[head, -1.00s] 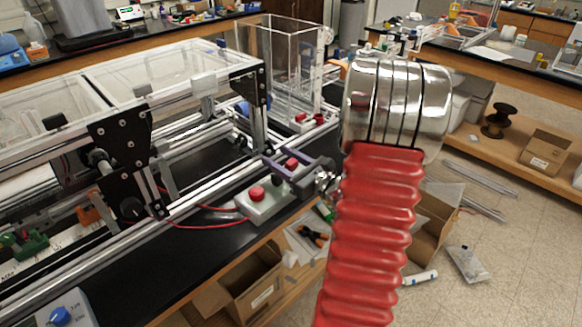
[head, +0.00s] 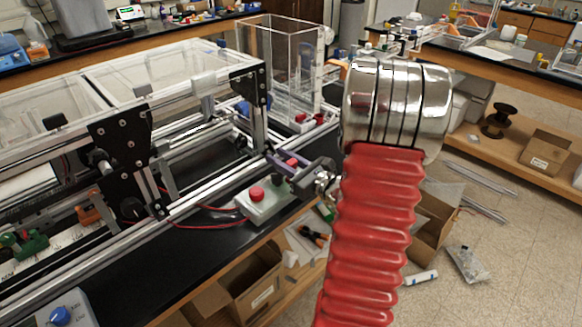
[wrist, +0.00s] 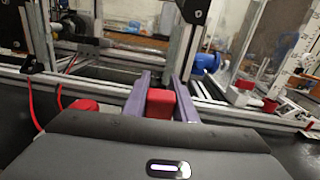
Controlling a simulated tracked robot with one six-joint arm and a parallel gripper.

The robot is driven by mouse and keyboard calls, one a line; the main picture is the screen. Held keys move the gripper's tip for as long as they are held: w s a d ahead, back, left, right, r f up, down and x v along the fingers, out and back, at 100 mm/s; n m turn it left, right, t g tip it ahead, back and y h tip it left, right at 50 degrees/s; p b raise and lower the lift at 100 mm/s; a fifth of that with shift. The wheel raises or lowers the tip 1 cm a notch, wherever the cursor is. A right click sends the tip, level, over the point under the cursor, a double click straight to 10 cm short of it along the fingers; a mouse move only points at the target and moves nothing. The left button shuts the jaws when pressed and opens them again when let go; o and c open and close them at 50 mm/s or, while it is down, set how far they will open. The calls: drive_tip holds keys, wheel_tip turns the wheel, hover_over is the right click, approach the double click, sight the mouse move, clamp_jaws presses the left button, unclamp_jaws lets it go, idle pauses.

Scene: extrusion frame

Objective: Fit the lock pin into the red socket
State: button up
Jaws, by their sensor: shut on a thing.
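My gripper (head: 285,164) is out over the bench, left of my red ribbed arm in the head view. Its purple fingers are shut on a red block-like piece, taken to be the lock pin (wrist: 160,103), which sits between them in the wrist view. The fingers point toward the aluminium frame, and the held piece is clear of the bench. Small red and white parts (head: 300,118) stand by the clear box; they also show at the right of the wrist view (wrist: 245,86). I cannot tell whether one of them is the red socket.
A grey box with a red button (head: 257,194) sits on the black bench just below my gripper. The extrusion frame (head: 190,195) runs along the bench to the left. A tall clear box (head: 285,65) stands behind. A blue part (wrist: 207,63) shows beyond the fingers.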

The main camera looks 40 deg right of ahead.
clamp_jaws()
drive_tip(key=shift+r, duration=0.1)
wheel_tip(320, 180, up, 10)
idle(0.5)
drive_tip(key=shift+f, duration=0.2)
idle(0.4)
drive_tip(key=shift+m+g+h, duration=0.3)
drive_tip(key=shift+g, duration=0.5)
drive_tip(key=shift+w+d+f, duration=0.1)
drive_tip(key=shift+w+f, duration=0.05)
drive_tip(key=shift+f, duration=1.15)
drive_tip(key=shift+w+f, duration=0.2)
drive_tip(key=shift+f, duration=1.15)
drive_tip(key=shift+w+d+f, duration=0.1)
drive_tip(key=shift+w+f, duration=0.05)
drive_tip(key=shift+f, duration=1.15)
drive_tip(key=shift+f, duration=1.2)
drive_tip(key=o, duration=1)
unclamp_jaws()
drive_tip(key=shift+s, duration=0.15)
drive_tip(key=s, duration=0.4)
drive_tip(key=s+r, duration=0.1)
drive_tip(key=s, duration=0.4)
drive_tip(key=s+r, duration=0.1)
drive_tip(key=s, duration=0.3)
drive_tip(key=shift+s+d, duration=0.2)
